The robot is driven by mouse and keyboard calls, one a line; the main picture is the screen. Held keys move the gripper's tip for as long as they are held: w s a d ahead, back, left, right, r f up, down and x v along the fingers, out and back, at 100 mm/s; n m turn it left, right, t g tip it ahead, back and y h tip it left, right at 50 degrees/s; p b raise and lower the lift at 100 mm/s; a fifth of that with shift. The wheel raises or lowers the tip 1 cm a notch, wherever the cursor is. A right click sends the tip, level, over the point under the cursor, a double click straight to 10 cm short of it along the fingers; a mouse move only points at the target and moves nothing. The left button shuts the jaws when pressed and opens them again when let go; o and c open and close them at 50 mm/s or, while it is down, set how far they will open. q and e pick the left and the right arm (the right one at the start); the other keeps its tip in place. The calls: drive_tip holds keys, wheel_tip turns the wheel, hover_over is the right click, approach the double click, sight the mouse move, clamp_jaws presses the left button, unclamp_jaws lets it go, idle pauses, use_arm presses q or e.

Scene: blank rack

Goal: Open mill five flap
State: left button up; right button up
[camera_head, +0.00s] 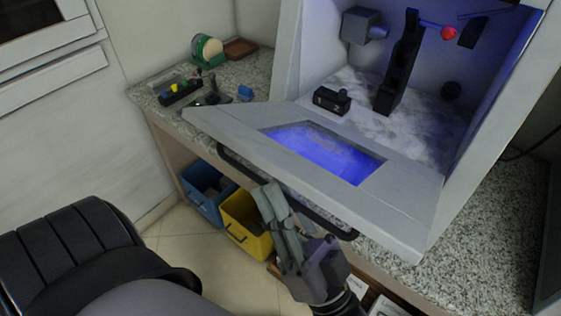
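The mill (287,60) is a white cabinet with blue light inside, standing on the granite counter. Its grey flap (225,121) is folded down and out, tilted forward over the counter's front edge, so the inside is exposed. The flap has a window (330,152) glowing blue and a long black handle bar (318,211) along its lower outer edge. My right gripper (270,197) is just below the flap, its fingertips close to the middle of the handle. I cannot tell whether it touches the handle or how far its fingers are apart. My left gripper is not in view.
Inside the mill are a black upright fixture (401,75), a small black block (331,99) and a red knob (449,33). Several small items lie on the counter (250,72) at left. Blue (203,206) and yellow (245,241) bins stand below.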

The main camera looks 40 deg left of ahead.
drive_tip(key=v, duration=1.2)
drive_tip(key=shift+r, duration=0.1)
